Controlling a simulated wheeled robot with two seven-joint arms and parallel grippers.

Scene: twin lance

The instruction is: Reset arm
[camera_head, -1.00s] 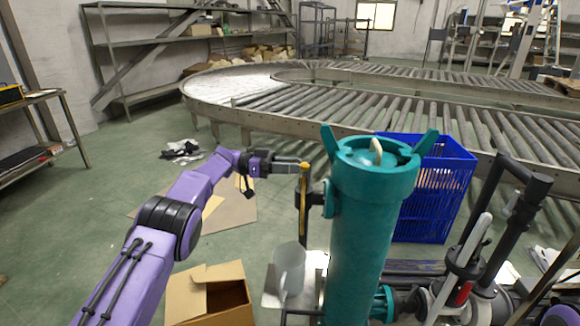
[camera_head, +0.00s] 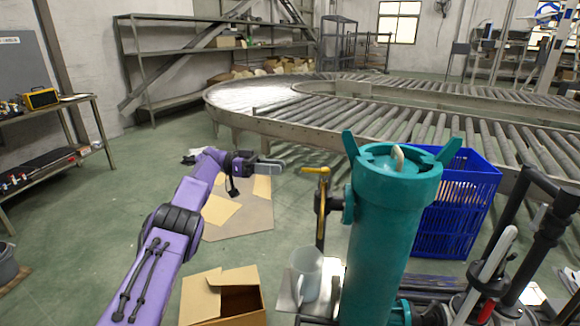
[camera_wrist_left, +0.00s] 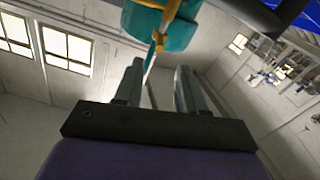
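My left gripper (camera_head: 272,167) is in the middle of the head view, a little left of a yellow lever (camera_head: 320,215) on the tall teal cylinder (camera_head: 388,230). A gap shows between gripper and lever. In the left wrist view, the two fingers of my left gripper (camera_wrist_left: 160,78) stand apart with nothing between them. A teal part (camera_wrist_left: 165,27) with yellow pieces shows beyond the fingertips there. My right gripper is in neither view.
A blue crate (camera_head: 458,210) stands behind the cylinder. A clear jug (camera_head: 306,274) stands beside its base, and an open cardboard box (camera_head: 200,300) is on the floor. A roller conveyor (camera_head: 300,130) curves behind. Green floor is free at left.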

